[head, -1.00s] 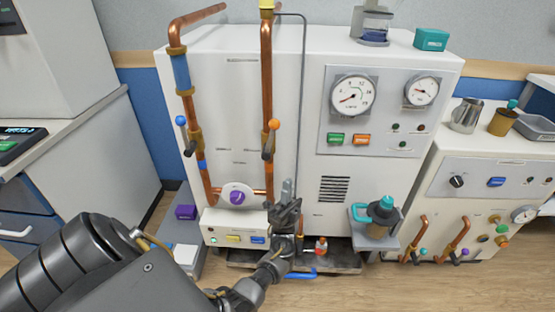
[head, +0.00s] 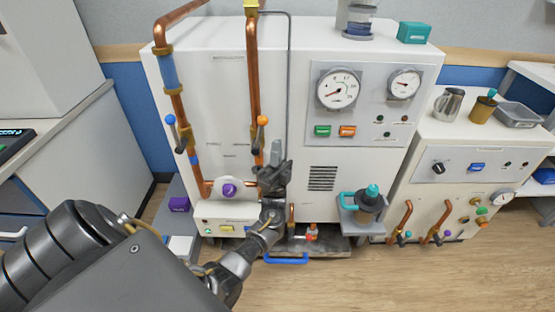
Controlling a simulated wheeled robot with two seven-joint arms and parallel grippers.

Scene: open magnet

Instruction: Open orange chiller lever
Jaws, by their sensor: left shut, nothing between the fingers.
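The orange-tipped lever (head: 262,121) sits on the right-hand vertical copper pipe (head: 253,70) of the white chiller. Its orange ball is at the top and its dark handle runs roughly upright along the pipe. My left gripper (head: 275,150) is in front of the chiller, its fingers pointing up, shut and empty. It shows just below and to the right of the orange ball, near the lever's lower end. A visible gap separates it from the ball; I cannot tell whether it touches the lower part. My right gripper is not in view.
A blue-tipped lever (head: 170,120) is on the left pipe. A purple knob (head: 229,190) sits low between the pipes. Gauges (head: 338,88) are on the right panel. A teal-handled jug (head: 369,200) stands on a shelf at lower right. Open floor (head: 400,280) lies in front.

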